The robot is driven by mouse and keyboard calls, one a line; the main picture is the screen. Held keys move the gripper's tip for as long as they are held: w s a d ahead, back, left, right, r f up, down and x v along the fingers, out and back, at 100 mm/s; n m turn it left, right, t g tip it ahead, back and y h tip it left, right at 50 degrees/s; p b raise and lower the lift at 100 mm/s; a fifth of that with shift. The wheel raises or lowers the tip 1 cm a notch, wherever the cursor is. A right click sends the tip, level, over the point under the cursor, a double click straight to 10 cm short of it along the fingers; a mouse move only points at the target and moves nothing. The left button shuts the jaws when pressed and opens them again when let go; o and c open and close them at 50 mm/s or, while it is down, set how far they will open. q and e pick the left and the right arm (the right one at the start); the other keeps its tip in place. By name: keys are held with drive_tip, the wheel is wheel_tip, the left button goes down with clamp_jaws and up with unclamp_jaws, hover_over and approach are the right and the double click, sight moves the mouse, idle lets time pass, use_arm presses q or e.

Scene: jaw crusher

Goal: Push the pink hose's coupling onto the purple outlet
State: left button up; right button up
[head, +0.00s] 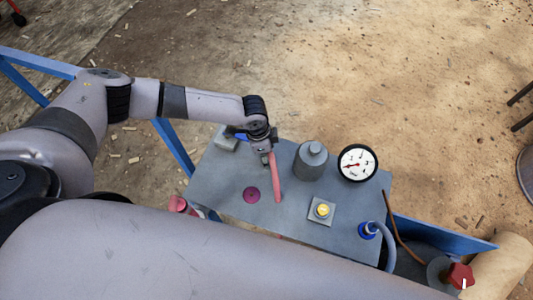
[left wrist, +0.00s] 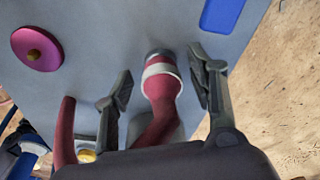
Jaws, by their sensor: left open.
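The purple outlet (head: 251,195) is a round disc on the grey panel, bare in both views. In the left wrist view the purple outlet (left wrist: 37,47) is at upper left with a small brownish knob at its centre. The pink hose (head: 276,182) runs down from beneath my left gripper (head: 267,155). In the left wrist view its coupling (left wrist: 160,70), with a pale band and grey end ring, is between the fingers of my left gripper (left wrist: 163,76), which are open and apart from it. I cannot tell whether the coupling's end touches the panel. My right gripper is not in view.
The grey panel (head: 225,178) also carries a grey cylinder (head: 311,160), a gauge (head: 358,162), a yellow fitting (head: 322,210) and a blue-collared hose (head: 369,229). A blue rectangle (left wrist: 222,12) is at upper right in the left wrist view. A red knob (head: 460,276) stands at lower right.

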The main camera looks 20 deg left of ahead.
use_arm(q)
drive_tip(key=c, duration=1)
drive_tip(key=shift+c, duration=0.2)
drive_tip(key=shift+r, duration=0.1)
wheel_tip(320, 180, up, 20)
drive_tip(key=shift+p, duration=0.3)
clamp_jaws()
